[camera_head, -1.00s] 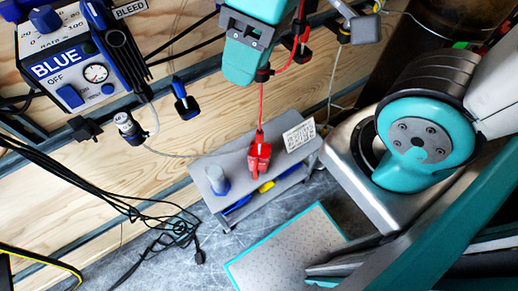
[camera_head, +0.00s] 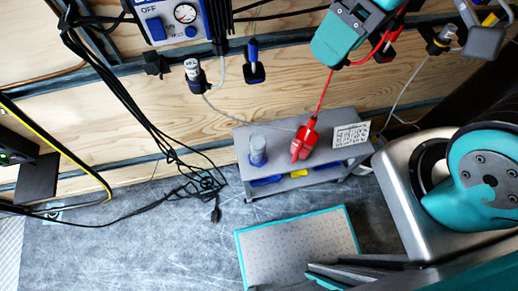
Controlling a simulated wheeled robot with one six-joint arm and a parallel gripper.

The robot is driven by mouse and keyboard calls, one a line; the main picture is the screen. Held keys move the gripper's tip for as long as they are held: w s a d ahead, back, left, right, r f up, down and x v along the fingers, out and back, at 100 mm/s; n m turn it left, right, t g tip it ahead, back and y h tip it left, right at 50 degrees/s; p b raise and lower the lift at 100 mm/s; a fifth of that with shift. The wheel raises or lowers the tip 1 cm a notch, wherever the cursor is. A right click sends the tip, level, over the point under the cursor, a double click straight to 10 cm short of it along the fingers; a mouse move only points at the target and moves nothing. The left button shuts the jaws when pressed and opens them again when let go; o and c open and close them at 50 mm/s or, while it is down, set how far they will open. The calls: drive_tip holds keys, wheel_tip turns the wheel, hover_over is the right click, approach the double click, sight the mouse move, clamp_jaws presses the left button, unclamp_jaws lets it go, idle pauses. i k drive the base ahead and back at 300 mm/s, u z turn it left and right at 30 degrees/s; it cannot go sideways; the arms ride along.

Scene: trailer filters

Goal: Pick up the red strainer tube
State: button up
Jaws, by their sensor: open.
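The red strainer tube (camera_head: 304,140) stands on top of a small grey bench (camera_head: 280,163) near the picture's middle. It looks upright or slightly tilted. A thin red line runs from its top up to a teal device (camera_head: 343,36) on the wall. My gripper (camera_head: 318,274) is at the bottom edge, low and in front of the bench, with dark fingers pointing left. It is open and well apart from the strainer tube, partly cut off by the frame.
A clear, blue-based cylinder (camera_head: 258,152) stands left of the red tube, and a white printed label (camera_head: 350,136) lies right. A teal-edged panel (camera_head: 265,258) lies in front. Black cables (camera_head: 195,180) hang at left. Open floor (camera_head: 130,235) shows at lower left.

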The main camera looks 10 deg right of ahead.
sight(312, 121)
drive_tip(key=z, duration=2.05)
drive_tip(key=k, duration=0.65)
drive_tip(key=z, duration=0.05)
